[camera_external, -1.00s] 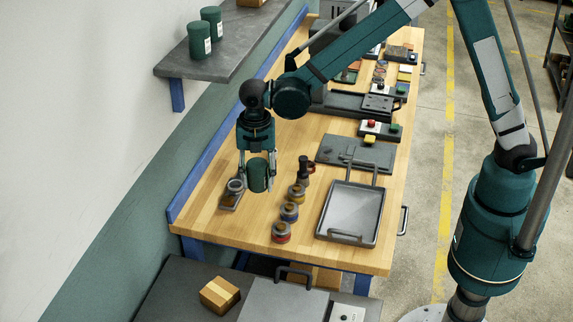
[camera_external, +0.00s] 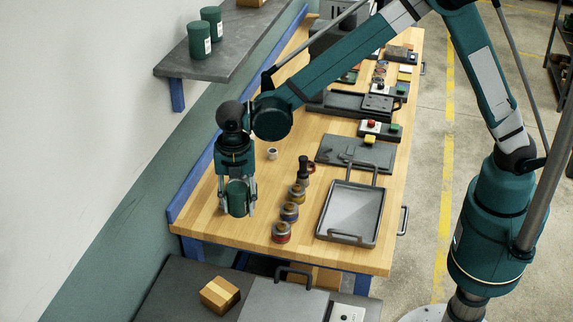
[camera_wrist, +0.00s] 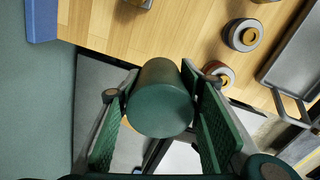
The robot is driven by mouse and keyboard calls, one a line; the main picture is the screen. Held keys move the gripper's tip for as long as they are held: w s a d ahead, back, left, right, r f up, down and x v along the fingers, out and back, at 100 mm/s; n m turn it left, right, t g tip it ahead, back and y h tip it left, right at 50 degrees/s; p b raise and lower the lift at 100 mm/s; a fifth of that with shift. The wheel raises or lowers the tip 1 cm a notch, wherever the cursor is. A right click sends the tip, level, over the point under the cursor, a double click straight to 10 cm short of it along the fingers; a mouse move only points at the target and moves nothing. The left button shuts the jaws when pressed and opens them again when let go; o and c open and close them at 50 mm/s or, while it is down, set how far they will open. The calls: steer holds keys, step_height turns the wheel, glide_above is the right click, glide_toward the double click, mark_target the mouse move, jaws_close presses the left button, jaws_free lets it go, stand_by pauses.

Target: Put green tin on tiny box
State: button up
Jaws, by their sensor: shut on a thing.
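The green tin (camera_external: 237,198) is between the fingers of my gripper (camera_external: 238,208), which is shut on it. In the wrist view the tin (camera_wrist: 160,100) shows its dark green end, with a finger on each side. My gripper holds it over the left front part of the wooden workbench in the external view. A small cardboard box (camera_external: 220,295) with a light tape stripe sits on the dark lower table in front of the bench. It is below and apart from the tin. The box is not clearly seen in the wrist view.
Two other green tins (camera_external: 205,36) stand on the wall shelf (camera_external: 230,62). Several small round pots (camera_external: 289,212) and a grey pan (camera_external: 352,212) stand on the bench (camera_external: 255,232). A grey case with a handle (camera_external: 285,300) lies right of the box.

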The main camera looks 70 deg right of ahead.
glide_above(219, 291)
steer(key=shift+f+n+b, duration=0.3)
steer(key=shift+f+b, duration=0.1)
steer(key=shift+f, duration=0.5)
steer(key=shift+f, duration=0.1)
steer(key=shift+f, duration=3.05)
steer(key=shift+f, duration=1.85)
steer(key=shift+f+b, duration=0.2)
steer(key=shift+b, duration=0.1)
steer(key=o, duration=1)
steer(key=shift+r, duration=0.1)
